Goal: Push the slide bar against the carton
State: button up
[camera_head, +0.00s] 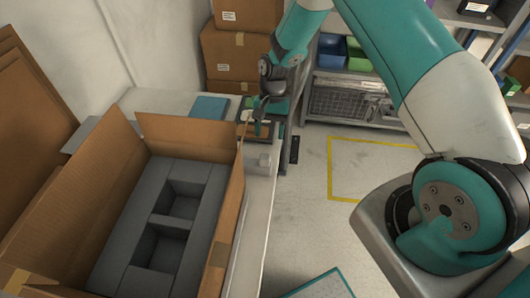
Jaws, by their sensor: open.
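The open carton (190,138) stands on the bench at the left, flaps up, with a grey foam insert (138,208) that has two empty rectangular pockets. My gripper (257,130) hangs at the bench's right edge, just beyond the carton's far right corner. It looks small and dark at this distance, its jaws apart with nothing seen between them. Under and around it lie dark and brown parts that I cannot make out well. A small pale block (264,161) sits on the bench edge nearer to me, beside the carton. I cannot clearly pick out the slide bar.
A blue flat item (209,107) lies on the bench behind the carton. Closed boxes (232,56) are stacked at the back. Shelves with blue and green bins (357,55) stand beyond. The floor inside the yellow outline (375,170) is clear.

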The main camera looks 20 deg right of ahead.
aim_at(265, 156)
jog(key=s+a+p, duration=0.1)
jog(key=s, duration=0.1)
jog(key=s+a, duration=0.2)
jog(key=s+a+p, duration=0.1)
jog(key=s, duration=0.2)
jog(key=shift+a+r+p, duration=0.15)
jog(key=shift+a+p, duration=0.15)
jog(key=shift+a, duration=0.05)
jog(key=shift+s+a+f+p, duration=0.15)
jog(key=shift+f+p, duration=0.15)
jog(key=shift+f, duration=0.4)
